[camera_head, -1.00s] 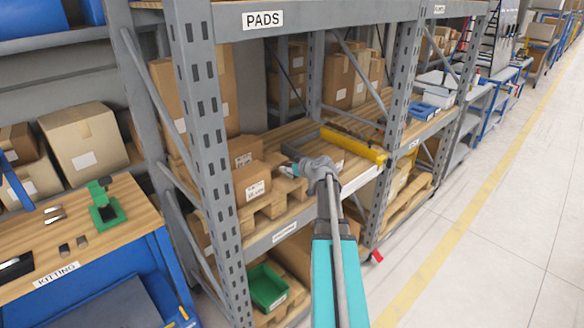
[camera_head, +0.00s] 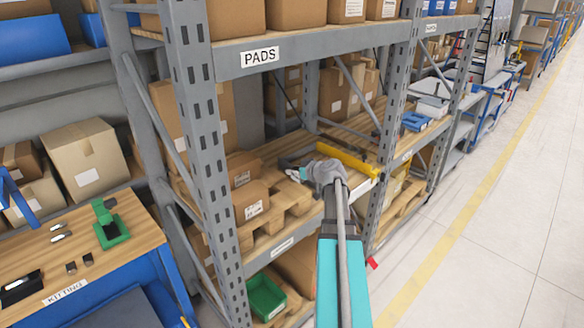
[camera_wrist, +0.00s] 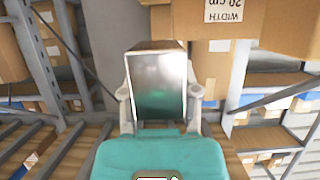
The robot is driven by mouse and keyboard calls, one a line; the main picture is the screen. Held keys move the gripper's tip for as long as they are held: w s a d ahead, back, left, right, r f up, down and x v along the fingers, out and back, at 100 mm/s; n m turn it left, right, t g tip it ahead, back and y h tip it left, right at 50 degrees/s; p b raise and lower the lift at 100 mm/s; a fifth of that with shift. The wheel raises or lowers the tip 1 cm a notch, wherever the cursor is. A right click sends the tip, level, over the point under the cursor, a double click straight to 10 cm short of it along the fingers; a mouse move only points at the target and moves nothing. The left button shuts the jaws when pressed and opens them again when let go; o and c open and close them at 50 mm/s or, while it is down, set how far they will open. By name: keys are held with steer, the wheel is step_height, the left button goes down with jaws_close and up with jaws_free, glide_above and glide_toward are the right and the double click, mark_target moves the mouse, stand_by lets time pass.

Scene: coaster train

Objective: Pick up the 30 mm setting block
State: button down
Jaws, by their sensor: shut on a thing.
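In the wrist view my gripper (camera_wrist: 157,92) has one finger on each side of a shiny silver metal block (camera_wrist: 158,72) and is shut on it. The block fills the space between the fingers, and no size marking on it can be read. In the head view my gripper (camera_head: 303,173) is over the PADS shelf, beside a yellow bar. The block cannot be made out clearly there, as the wrist covers much of that spot.
A grey rack post (camera_head: 213,165) rises further left. The kitting table (camera_head: 130,255) holds a green fixture (camera_head: 112,232) and small metal pieces.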

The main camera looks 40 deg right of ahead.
steer(key=d+p+v, duration=0.2)
steer(key=p+v, duration=0.2)
steer(key=v, duration=0.6)
steer(key=shift+r, duration=0.5)
steer(key=shift+d, duration=0.1)
